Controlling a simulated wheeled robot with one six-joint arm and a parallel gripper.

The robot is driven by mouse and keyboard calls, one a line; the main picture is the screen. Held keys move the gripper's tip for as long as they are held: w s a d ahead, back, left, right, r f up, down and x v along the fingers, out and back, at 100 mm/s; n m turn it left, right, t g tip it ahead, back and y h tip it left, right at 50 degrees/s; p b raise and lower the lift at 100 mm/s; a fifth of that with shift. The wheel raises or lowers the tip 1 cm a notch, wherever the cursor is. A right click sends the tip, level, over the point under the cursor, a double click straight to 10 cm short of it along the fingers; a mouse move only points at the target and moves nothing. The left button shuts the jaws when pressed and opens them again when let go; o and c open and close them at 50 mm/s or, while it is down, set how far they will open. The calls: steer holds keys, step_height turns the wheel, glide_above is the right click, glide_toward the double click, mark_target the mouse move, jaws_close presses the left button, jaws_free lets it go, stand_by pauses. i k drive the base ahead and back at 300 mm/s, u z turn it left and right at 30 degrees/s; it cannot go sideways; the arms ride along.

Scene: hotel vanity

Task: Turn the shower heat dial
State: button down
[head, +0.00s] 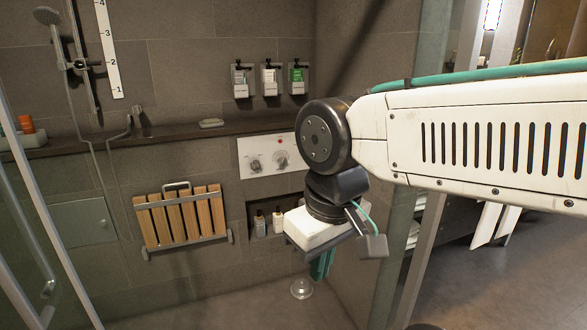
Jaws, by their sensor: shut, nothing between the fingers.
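A white control panel (250,147) is set in the tiled wall, left of my arm. It carries two round dials, a left one (255,166) and a right one (281,160). A small red mark sits above the right dial. I cannot read the labels or tell from them which dial sets the heat. My gripper (321,267) hangs below and to the right of the panel, in front of the wall, pointing down. Its teal fingers are partly hidden by its white body. It is shut and empty, and apart from the dials.
A slatted wooden folding seat (180,217) is on the wall at left. A niche with bottles (260,224) lies below the panel, partly behind my gripper. Three dispensers (268,79) hang above a dark ledge (180,133). Glass edges stand at far left and right.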

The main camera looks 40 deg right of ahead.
mark_target(281, 160)
steer(key=z, duration=0.65)
steer(key=i, duration=0.3)
steer(key=z, duration=0.05)
steer(key=k, duration=0.25)
steer(key=u, duration=0.65)
steer(key=i, duration=1.55)
steer(key=z, duration=0.55)
